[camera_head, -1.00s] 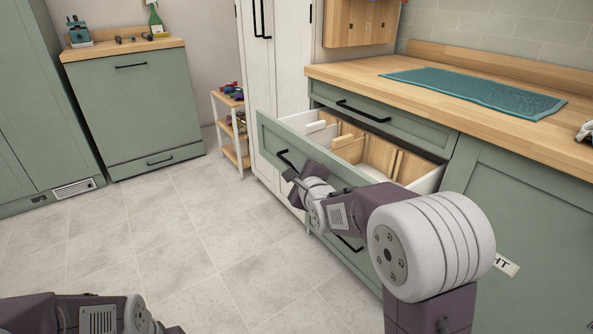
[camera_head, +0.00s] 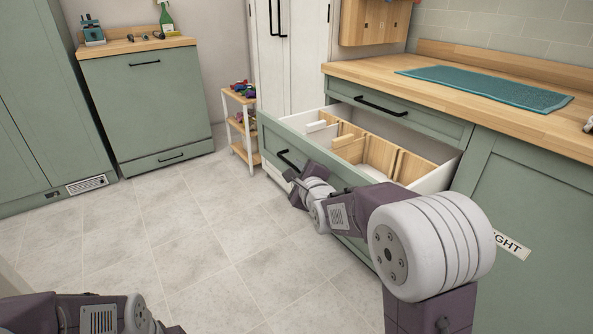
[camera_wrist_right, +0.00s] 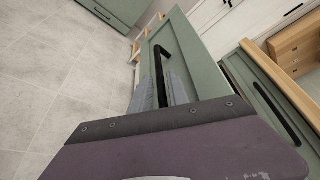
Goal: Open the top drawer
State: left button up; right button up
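The green cabinet holds a wide top drawer (camera_head: 425,123) with a black handle (camera_head: 380,106); it is shut. The drawer below it (camera_head: 300,137) stands far out, showing a light wooden inside with dividers (camera_head: 378,155). My right gripper (camera_head: 292,178) is at this open drawer's black handle (camera_head: 289,160). In the right wrist view, my right gripper's fingers (camera_wrist_right: 162,90) lie on both sides of the handle (camera_wrist_right: 161,62), close against it. The exact contact is partly hidden. My left arm shows at the bottom left, but its fingertips are out of the picture.
A wooden counter (camera_head: 450,100) with a teal mat (camera_head: 490,88) lies above the drawers. A small wooden shelf (camera_head: 243,128) stands left of the open drawer. A green cabinet (camera_head: 150,105) stands at the back left. The tiled floor (camera_head: 160,235) is clear.

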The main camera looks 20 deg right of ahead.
jog(key=shift+o, duration=0.2)
jog(key=shift+r, duration=0.1)
jog(key=shift+s+r, duration=0.15)
jog(key=shift+s, duration=0.15)
jog(key=p+v, duration=0.3)
jog(key=v, duration=0.5)
jog(key=shift+s, duration=0.2)
